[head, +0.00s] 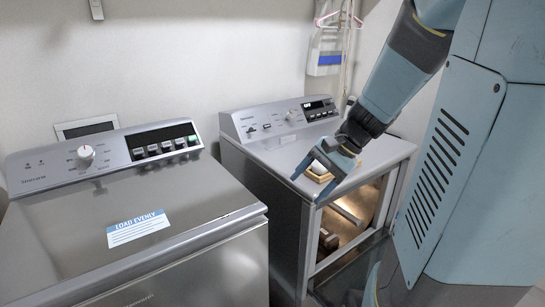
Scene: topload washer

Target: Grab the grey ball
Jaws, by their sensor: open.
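My gripper (306,190) is open above the front part of the right-hand machine's top (280,155), its fingers pointing down and to the left. A small yellowish object (320,173) shows between and behind the fingers, partly hidden by them. I cannot make out what it is, or whether the fingers touch it. I cannot clearly identify a grey ball. A small rounded grey shape (351,100) shows beside my arm near the back of the right-hand machine, but I cannot tell if it is a ball or part of my arm.
A grey topload washer (185,205) with a closed lid and a blue-white label (138,229) stands at the left. A pink hanger (338,20) and a white bag (325,55) hang on the wall behind.

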